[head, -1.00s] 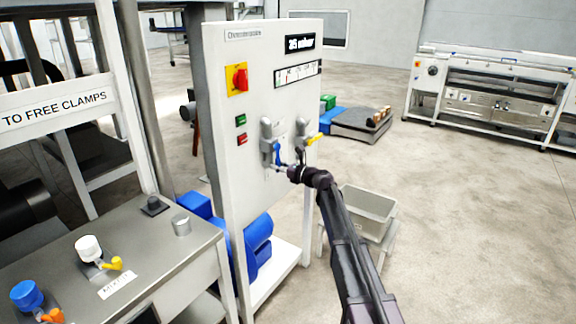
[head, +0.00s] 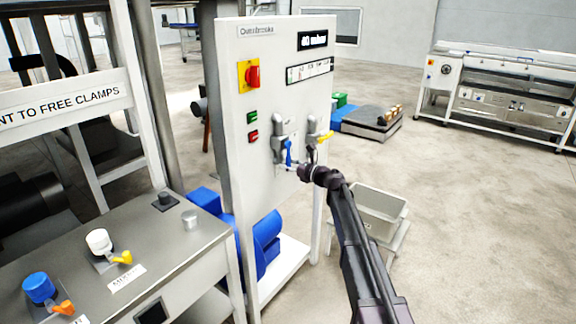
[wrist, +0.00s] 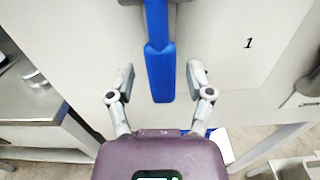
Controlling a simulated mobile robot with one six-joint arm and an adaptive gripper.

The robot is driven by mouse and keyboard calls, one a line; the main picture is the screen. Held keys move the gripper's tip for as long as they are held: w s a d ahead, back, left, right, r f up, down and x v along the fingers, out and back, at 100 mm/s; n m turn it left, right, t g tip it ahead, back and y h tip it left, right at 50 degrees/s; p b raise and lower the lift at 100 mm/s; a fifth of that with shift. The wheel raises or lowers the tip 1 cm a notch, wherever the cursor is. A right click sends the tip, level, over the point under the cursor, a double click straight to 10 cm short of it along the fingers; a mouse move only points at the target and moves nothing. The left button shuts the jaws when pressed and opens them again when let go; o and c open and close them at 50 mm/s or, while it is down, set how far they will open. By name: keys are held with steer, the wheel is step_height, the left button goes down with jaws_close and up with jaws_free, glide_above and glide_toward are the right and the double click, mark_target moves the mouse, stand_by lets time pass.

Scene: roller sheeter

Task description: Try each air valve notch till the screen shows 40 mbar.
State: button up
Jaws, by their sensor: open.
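The screen (head: 312,40) at the top of the white cabinet panel (head: 262,190) appears to read 40 mbar; the small digits are slightly blurred. A valve with a blue lever (head: 289,151) sits low on the panel, and a valve with a yellow lever (head: 324,137) is to its right. In the wrist view the blue lever (wrist: 159,70) hangs straight down between the two fingers. My gripper (wrist: 160,78) is open, with a visible gap on both sides of the lever. A printed number 1 (wrist: 249,43) is right of the lever.
A red rotary switch (head: 251,75) and green and red buttons are on the panel. A grey bin (head: 378,205) stands right of the cabinet. A steel bench (head: 190,255) with blue, white and grey knobs is at the left.

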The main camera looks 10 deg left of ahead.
steer(key=shift+d, duration=0.1)
steer(key=v, duration=1.2)
steer(key=shift+s, duration=0.1)
stand_by(0.3)
steer(key=s+d+f+n+g+h, duration=0.2)
steer(key=s+d+f+n+h, duration=0.25)
steer(key=s+f+n, duration=0.35)
steer(key=s+d+f+n+g+h, duration=0.3)
steer(key=s+d+f+n+h, duration=0.15)
steer(key=s, duration=0.55)
steer(key=s+d+f+n+g+h, duration=0.25)
steer(key=s+d+f+n, duration=0.35)
steer(key=s, duration=0.3)
steer(key=s+d+n+h, duration=0.5)
steer(key=s+d, duration=0.2)
step_height(320, 180, up, 15)
steer(key=p, duration=1.4)
steer(key=shift+w+f+g+p, duration=0.15)
steer(key=shift+w+g+p, duration=0.1)
steer(key=shift+g+p, duration=0.1)
steer(key=shift+a+y, duration=0.15)
steer(key=shift+y, duration=0.1)
